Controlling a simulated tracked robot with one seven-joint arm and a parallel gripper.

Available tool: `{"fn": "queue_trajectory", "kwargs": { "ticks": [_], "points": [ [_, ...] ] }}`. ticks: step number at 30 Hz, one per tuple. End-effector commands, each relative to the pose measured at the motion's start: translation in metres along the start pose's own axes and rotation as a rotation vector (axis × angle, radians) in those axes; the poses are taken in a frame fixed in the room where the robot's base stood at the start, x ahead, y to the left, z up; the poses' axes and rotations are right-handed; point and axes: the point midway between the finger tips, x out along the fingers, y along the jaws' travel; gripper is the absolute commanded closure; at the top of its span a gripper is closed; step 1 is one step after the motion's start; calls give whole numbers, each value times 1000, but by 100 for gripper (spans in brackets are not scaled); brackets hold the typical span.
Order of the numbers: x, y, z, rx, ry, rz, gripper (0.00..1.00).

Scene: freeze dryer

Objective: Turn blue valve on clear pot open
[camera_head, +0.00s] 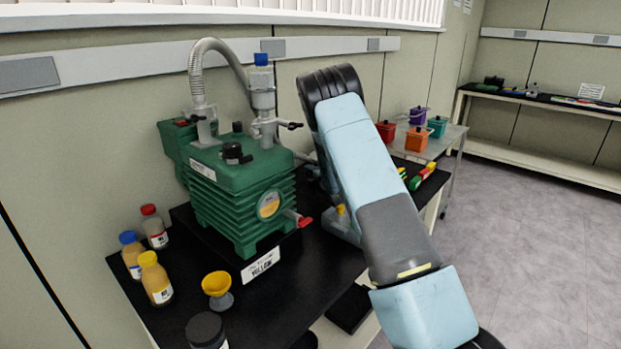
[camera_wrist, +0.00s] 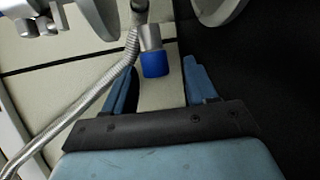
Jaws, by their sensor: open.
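In the wrist view, my gripper (camera_wrist: 160,66) is open, with its two blue fingers apart. A blue cylinder (camera_wrist: 154,64) on a silver neck shows between the fingertips. I cannot tell how far beyond them it is, and no contact is visible. In the head view, a blue cap (camera_head: 261,60) tops a greyish, see-through vessel (camera_head: 262,97) on the green pump; I cannot tell whether it is the same blue part. No clear pot shows plainly in the wrist view. My arm crosses the head view's middle and hides my gripper and what lies behind.
The green pump (camera_head: 238,190) with a corrugated hose (camera_head: 205,48) stands on the black bench (camera_head: 300,295). Several bottles and a yellow funnel (camera_head: 217,284) stand at its front left. A corrugated hose also crosses the wrist view (camera_wrist: 82,105). Coloured boxes stand behind my arm.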

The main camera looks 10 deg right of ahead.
Motion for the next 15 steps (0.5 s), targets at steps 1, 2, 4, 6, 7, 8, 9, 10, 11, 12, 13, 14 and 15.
{"fn": "queue_trajectory", "kwargs": {
  "ticks": [1, 2, 4, 6, 7, 8, 9, 10, 11, 12, 13, 14, 15],
  "points": [
    [0, 1, 0, 0, 0, 1, 43],
    [0, 1, 0, 0, 0, 1, 43],
    [-1, 1, 0, 0, 0, 2, 43],
    [-6, 1, 0, 0, 0, 2, 43],
    [-8, 1, 0, 0, 0, 2, 43],
    [-12, 1, 0, 0, 0, 2, 43],
    [-18, 2, 0, 0, 0, 2, 43],
    [-22, 2, 0, 0, 0, 2, 43],
    [-27, 1, 0, 1, 0, 1, 43],
    [-33, 1, 0, 1, 0, 1, 43],
    [-38, 0, 0, 1, 0, 1, 43],
    [-43, 0, 0, 1, 0, 1, 43],
    [-48, 0, 0, 1, 0, 0, 43]
  ]
}}
